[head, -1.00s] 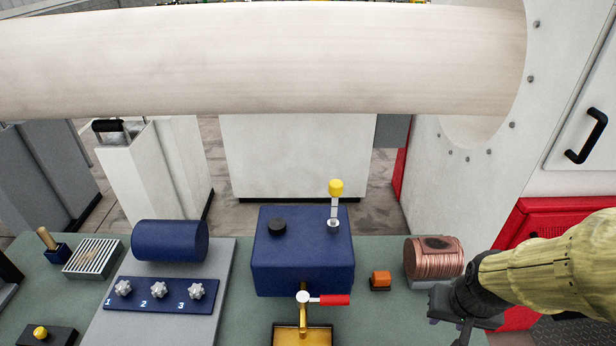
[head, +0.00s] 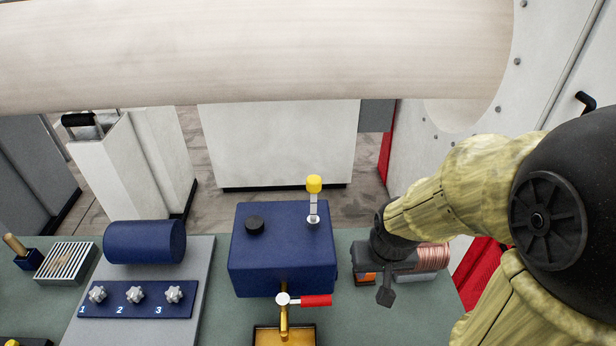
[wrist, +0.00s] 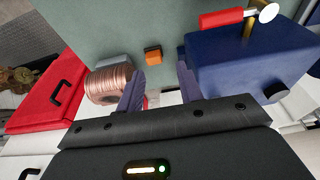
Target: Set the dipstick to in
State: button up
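The dipstick (head: 314,198) has a yellow knob and a pale flat shank. It stands upright out of the right part of the top of the blue box (head: 282,265), with much of the shank showing above its collar. In the wrist view the blue box (wrist: 250,70) is at the upper right, and I cannot make out the dipstick there. My gripper (head: 385,285) is right of the box, apart from the dipstick. In the wrist view its two fingers (wrist: 160,95) are spread apart with nothing between them.
A red-handled valve (head: 315,300) is at the box's front above a brass tray (head: 284,337). A copper coil (head: 432,257) and an orange block (head: 365,280) lie behind my gripper. A panel with star knobs (head: 135,298) is at left. A large pale roll (head: 250,55) spans above.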

jog(key=shift+o, duration=1.1)
jog(key=shift+s, duration=0.1)
jog(key=shift+o, duration=0.8)
jog(key=shift+w+r, duration=0.1)
jog(key=shift+w, duration=0.1)
jog(key=w+a+r+m+g, duration=0.1)
jog(key=w+a+r+m, duration=0.35)
jog(key=w+r, duration=0.7)
jog(key=w+a+r+m, duration=0.2)
jog(key=w+a+r, duration=0.1)
jog(key=r, duration=0.3)
jog(key=w+a+r+m+g, duration=0.1)
jog(key=w+a+r+m, duration=0.1)
jog(key=r, duration=0.5)
jog(key=shift+w+a+r+g+b, duration=0.3)
jog(key=shift+w+a+b, duration=0.1)
jog(key=shift+w+a, duration=0.55)
jog(key=shift+w+d+f+m, duration=0.1)
jog(key=shift+d+f+m, duration=0.05)
jog(key=shift+f+m, duration=0.1)
